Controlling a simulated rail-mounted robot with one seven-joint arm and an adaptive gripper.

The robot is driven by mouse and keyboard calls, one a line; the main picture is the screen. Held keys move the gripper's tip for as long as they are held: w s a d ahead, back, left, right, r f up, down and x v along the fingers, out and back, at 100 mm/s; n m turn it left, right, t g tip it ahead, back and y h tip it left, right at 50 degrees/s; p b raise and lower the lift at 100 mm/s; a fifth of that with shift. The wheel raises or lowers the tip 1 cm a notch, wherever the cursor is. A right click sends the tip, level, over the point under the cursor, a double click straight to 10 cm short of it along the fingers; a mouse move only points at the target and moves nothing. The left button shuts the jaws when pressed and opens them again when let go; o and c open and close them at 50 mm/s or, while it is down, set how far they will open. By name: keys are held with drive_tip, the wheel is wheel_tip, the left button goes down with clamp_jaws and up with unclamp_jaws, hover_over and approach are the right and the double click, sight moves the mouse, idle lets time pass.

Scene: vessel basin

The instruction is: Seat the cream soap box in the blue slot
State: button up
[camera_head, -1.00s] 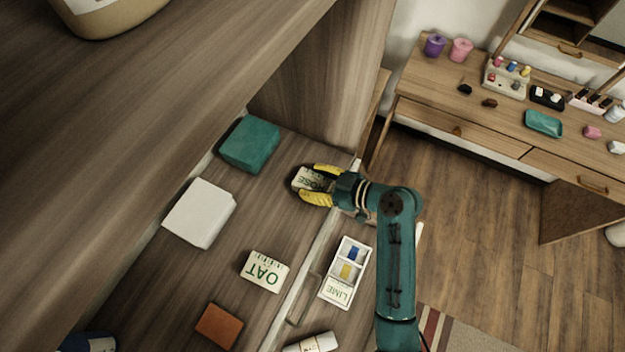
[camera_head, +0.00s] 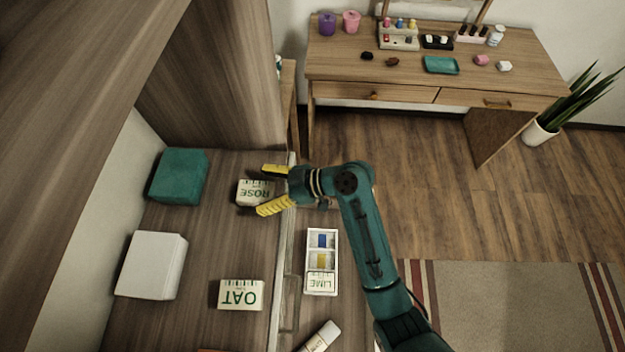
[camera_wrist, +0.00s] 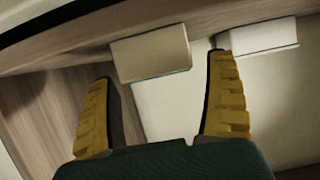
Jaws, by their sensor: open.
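Two pale cream boxes lie on the wooden counter: one marked ROSE (camera_head: 251,194) and one marked OAT (camera_head: 241,294). I cannot tell by colour which is the cream soap box. My gripper (camera_head: 261,188) is open, its yellow fingers on either side of the ROSE box; contact is unclear. A white tray (camera_head: 308,262) to the lower right has a blue slot (camera_head: 322,240), empty, at its far end, a yellow slot below it, and a LIME box (camera_head: 320,284) at the near end. In the wrist view my fingers (camera_wrist: 165,68) stand wide apart, with a pale surface between them.
A teal box (camera_head: 179,176) and a white block (camera_head: 152,265) stand along the wall at left. A wooden panel rises behind them. A white tube (camera_head: 322,337) lies below the tray. A desk (camera_head: 420,72) with small items stands across the floor.

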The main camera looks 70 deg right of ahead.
drive_tip(key=v, duration=1.3)
drive_tip(key=shift+s+d+f, duration=0.15)
drive_tip(key=shift+s+f, duration=0.1)
drive_tip(key=shift+s, duration=0.3)
drive_tip(key=w+a+r+m+t+h, duration=0.15)
drive_tip(key=w+a+r, duration=0.25)
drive_tip(key=w+r, duration=0.4)
drive_tip(key=w+a+r+n+t+h, duration=0.15)
drive_tip(key=w+a+r, duration=0.25)
drive_tip(key=w+r, duration=0.45)
drive_tip(key=w+a+r+m+t+h, duration=0.1)
drive_tip(key=a+r+m+t, duration=0.1)
drive_tip(key=a+r, duration=0.8)
wheel_tip(320, 180, up, 3)
drive_tip(key=shift+w+a+r+t, duration=0.1)
drive_tip(key=shift+w+a+t, duration=0.2)
drive_tip(key=shift+t, duration=0.3)
drive_tip(key=shift+o, duration=0.6)
drive_tip(key=s+a+r+m+t, duration=0.1)
drive_tip(key=s+a+r+t, duration=0.2)
drive_tip(key=a+r, duration=0.2)
wheel_tip(320, 180, up, 3)
drive_tip(key=shift+s+f, duration=0.2)
drive_tip(key=shift+s, duration=0.1)
